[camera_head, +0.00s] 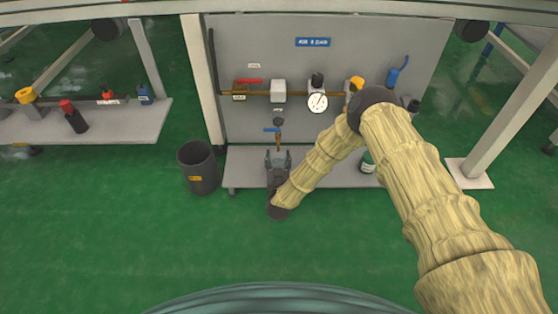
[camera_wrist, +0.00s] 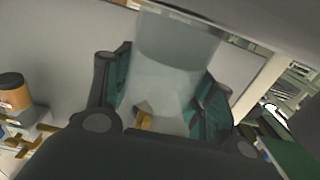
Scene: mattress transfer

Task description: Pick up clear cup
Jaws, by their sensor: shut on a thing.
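In the wrist view a clear cup (camera_wrist: 172,72), see-through and greyish, sits between the two dark, green-padded fingers of my gripper (camera_wrist: 163,84). The gripper is shut on the cup, with a finger against each side. The wall and a brass-coloured part show through the cup. In the head view my gripper (camera_head: 278,157) is over the low shelf (camera_head: 325,172), below the blue-handled tap (camera_head: 274,130). The cup cannot be made out clearly there.
A grey panel (camera_head: 232,62) with a brass pipe, a gauge (camera_head: 317,102) and valves stands behind the shelf. A dark bin (camera_head: 198,166) stands left of the shelf. The green floor in front is clear.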

